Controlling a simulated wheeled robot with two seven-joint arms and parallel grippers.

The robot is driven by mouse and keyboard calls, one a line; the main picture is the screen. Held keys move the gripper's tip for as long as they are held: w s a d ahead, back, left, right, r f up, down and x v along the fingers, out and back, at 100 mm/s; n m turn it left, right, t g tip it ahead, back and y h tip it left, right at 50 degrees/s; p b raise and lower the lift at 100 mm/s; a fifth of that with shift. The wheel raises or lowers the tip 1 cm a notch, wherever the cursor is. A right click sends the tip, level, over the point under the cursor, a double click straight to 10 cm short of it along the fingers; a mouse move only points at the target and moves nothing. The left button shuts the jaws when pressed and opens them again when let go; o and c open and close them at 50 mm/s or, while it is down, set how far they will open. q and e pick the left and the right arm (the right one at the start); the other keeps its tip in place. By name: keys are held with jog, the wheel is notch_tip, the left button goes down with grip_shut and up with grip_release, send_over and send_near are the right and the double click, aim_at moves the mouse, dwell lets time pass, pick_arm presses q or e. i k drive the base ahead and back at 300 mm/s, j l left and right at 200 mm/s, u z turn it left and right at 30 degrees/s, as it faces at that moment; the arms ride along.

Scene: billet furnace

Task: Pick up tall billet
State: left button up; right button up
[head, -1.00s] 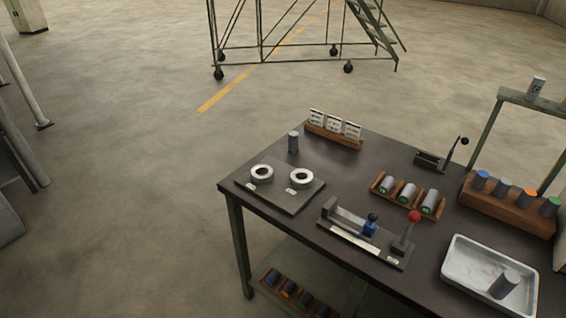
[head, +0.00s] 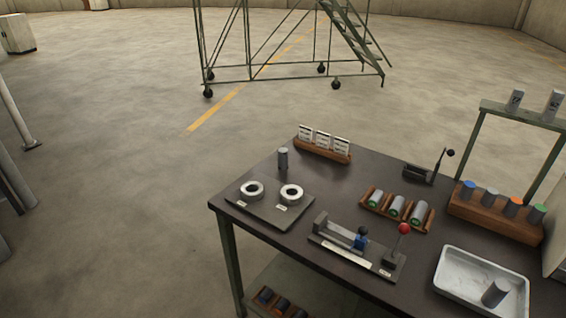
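Several plain grey metal cylinders could be the tall billet; I cannot tell which is meant. One stands upright and alone (head: 283,158) near the far left edge of the dark table (head: 345,184). Another grey cylinder (head: 495,292) stands, slightly tilted in the picture, in the white tray (head: 462,306) at the front right. Neither of my grippers shows in the head view.
A plate with two rings (head: 270,204), a lever fixture (head: 345,246), a wooden rack of lying green-ended cylinders (head: 397,210) and a wooden block of coloured-top cylinders (head: 495,212) occupy the table. A card holder (head: 322,150) stands behind. Floor left of the table is clear.

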aim_at(282, 151)
jog(key=k, duration=0.6)
jog(key=z, duration=1.65)
jog(key=i+j, duration=0.1)
jog(key=j, duration=0.75)
jog(key=i+j, duration=0.1)
jog(key=j, duration=1.65)
jog(key=i+j, duration=0.15)
jog(key=j, duration=0.75)
